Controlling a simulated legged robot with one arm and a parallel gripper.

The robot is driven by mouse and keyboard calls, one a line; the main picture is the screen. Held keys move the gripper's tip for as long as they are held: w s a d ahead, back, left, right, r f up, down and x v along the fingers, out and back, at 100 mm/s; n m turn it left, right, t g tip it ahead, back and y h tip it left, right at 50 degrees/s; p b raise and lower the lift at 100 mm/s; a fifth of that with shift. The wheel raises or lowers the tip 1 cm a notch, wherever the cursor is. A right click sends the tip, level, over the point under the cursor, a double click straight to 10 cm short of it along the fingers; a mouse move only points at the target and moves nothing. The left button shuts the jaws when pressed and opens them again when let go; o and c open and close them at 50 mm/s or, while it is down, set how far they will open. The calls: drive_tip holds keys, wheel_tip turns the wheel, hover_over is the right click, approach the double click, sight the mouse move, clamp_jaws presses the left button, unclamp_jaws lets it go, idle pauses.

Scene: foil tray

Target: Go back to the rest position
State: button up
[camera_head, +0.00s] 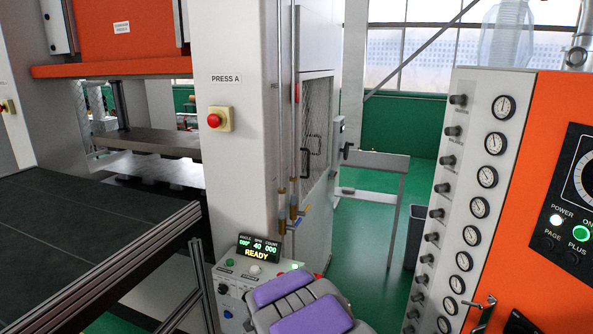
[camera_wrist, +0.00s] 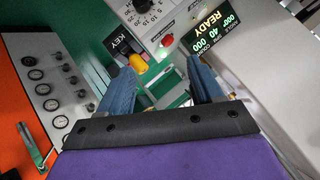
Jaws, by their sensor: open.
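My gripper (camera_wrist: 161,86) shows in the wrist view with its two blue fingers spread apart. It is open, and nothing is held between the fingers. In the head view my purple and grey arm is at the bottom centre, in front of the same control box (camera_head: 226,285). The fingers cannot be made out in the head view.
Press A (camera_head: 233,160) stands left of centre, with a dark table (camera_head: 75,225) at the left. An orange and grey gauge cabinet (camera_head: 545,165) stands close on the right. Green floor (camera_head: 375,250) lies open between them, with a grey bin (camera_head: 413,235) and a metal stand (camera_head: 385,160).

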drive_tip(key=s+d+r+n+g+b, duration=0.1)
drive_tip(key=s+d+g, duration=0.3)
drive_tip(key=s, duration=1.3)
drive_tip(key=s+d+r+n+g+b, duration=0.1)
drive_tip(key=s+d+r+n+g, duration=0.2)
drive_tip(key=s+d, duration=0.6)
drive_tip(key=s+d+r+n+g+b, duration=0.1)
drive_tip(key=s+d+g, duration=0.4)
drive_tip(key=s, duration=1.9)
drive_tip(key=shift+s+d+r+n+h, duration=0.4)
drive_tip(key=shift+d+r+n, duration=0.4)
drive_tip(key=shift+n, duration=0.4)
drive_tip(key=shift+w+f, duration=0.1)
drive_tip(key=shift+w, duration=0.05)
